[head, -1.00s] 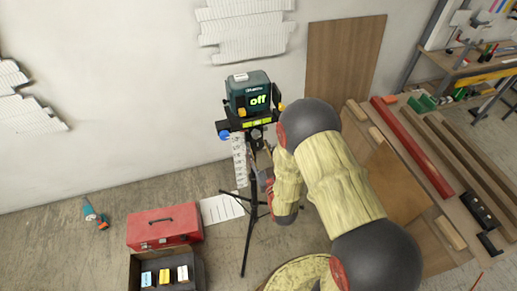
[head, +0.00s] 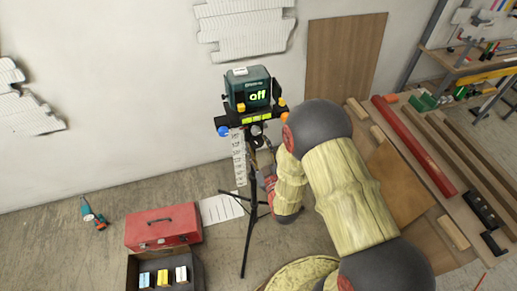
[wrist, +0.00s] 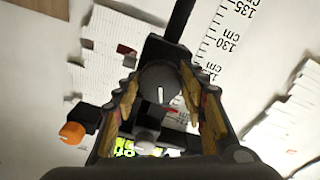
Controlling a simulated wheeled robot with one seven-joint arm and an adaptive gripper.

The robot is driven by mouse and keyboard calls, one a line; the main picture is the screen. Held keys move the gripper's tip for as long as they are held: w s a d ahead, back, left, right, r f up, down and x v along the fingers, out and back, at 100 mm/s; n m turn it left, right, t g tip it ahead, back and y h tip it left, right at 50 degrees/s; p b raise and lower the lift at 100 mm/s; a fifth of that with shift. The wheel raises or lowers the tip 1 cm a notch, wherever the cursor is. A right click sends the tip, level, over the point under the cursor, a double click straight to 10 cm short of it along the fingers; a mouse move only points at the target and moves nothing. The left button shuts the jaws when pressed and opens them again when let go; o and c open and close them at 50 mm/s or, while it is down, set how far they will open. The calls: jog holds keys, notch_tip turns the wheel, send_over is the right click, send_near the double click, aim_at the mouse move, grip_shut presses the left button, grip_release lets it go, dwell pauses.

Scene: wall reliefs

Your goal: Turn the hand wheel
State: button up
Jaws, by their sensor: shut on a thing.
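A teal box (head: 248,88) with a lit green display reading "off" stands on a black tripod (head: 247,235). Below the box, a dark round knob with a white line, which looks like the hand wheel (wrist: 158,88), shows in the wrist view. My gripper (wrist: 160,74) has one finger on each side of this wheel and is shut on it. The white line runs nearly upright in that view. In the head view my gripper (head: 262,160) is small, below the box, and partly lost against the tripod and my arm.
An orange knob (wrist: 72,132) sits beside the wheel; a blue knob (head: 223,131) shows on the mount. A measuring strip (head: 238,155) hangs behind the tripod. A red toolbox (head: 162,226) and a drill (head: 93,214) lie at left. Planks fill the right.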

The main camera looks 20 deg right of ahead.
jog(key=n+b, duration=0.4)
jog(key=n, duration=0.3)
jog(key=n+b, duration=0.2)
jog(key=n, duration=0.2)
jog(key=n+b, duration=0.3)
jog(key=n, duration=0.1)
jog(key=shift+n, duration=0.3)
jog(key=n+b, duration=0.2)
jog(key=n, duration=0.1)
jog(key=shift+n, duration=0.3)
jog(key=n+b, duration=0.2)
jog(key=n, duration=0.1)
jog(key=shift+r+n, duration=0.1)
jog(key=shift+n, duration=0.2)
jog(key=n+b, duration=0.2)
jog(key=n, duration=0.1)
jog(key=shift+r+n, duration=0.1)
jog(key=shift+n, duration=1.8)
